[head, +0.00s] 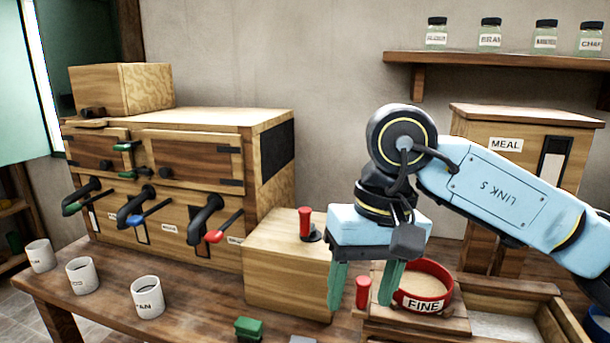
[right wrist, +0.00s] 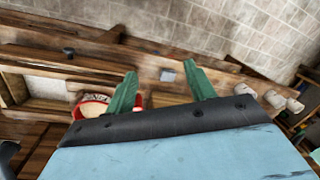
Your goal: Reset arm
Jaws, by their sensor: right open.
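My right gripper (head: 360,305) hangs from the light blue arm at the right of the head view. Its two green fingers point down and stand apart, with nothing held between them. It is in front of the wooden box with a red-handled knob and close to the red bowl labelled FINE (head: 424,285), which holds pale meal. In the right wrist view the open fingers of the gripper (right wrist: 160,70) show above the bench, and part of the red bowl (right wrist: 92,106) shows beside the left finger. My left gripper is not in view.
A wooden cabinet (head: 272,170) with several levers stands at the left. White cups (head: 147,298) line the bench's front. A red cylinder (head: 363,292) stands behind the fingers. A MEAL bin (head: 525,120) stands at the right, below a shelf (head: 490,60) of jars.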

